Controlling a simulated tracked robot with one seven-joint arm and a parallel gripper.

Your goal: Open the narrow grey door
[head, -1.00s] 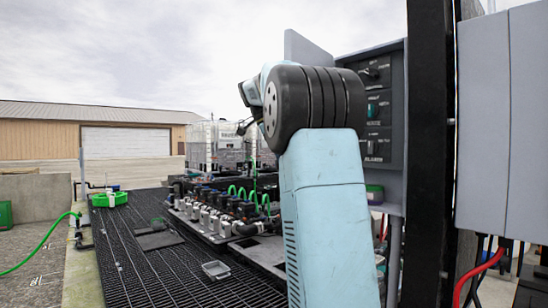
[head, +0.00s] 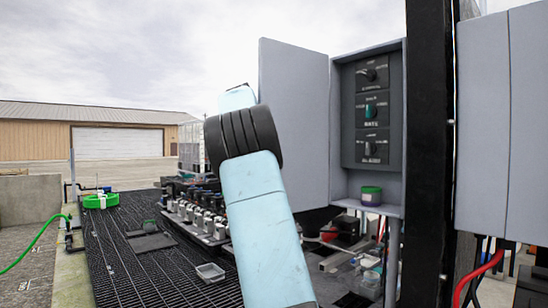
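The narrow grey door (head: 293,125) stands wide open in the head view, swung out to the left of its grey cabinet (head: 396,130). Inside the cabinet is a dark panel (head: 372,112) with three rotary knobs, the middle one green. A small jar with a green lid (head: 371,195) stands on the cabinet floor. My pale blue arm rises left of the door, its black joint overlapping the door's left edge in the picture. My gripper is out of sight behind the arm, so I cannot see its fingers or whether it touches the door.
A black post (head: 428,150) stands right of the cabinet, then a larger closed grey box (head: 500,120) with red and black cables below. Left are a row of valves (head: 200,215), a small grey tray (head: 210,271) on black grating and a green ring-shaped item (head: 101,201).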

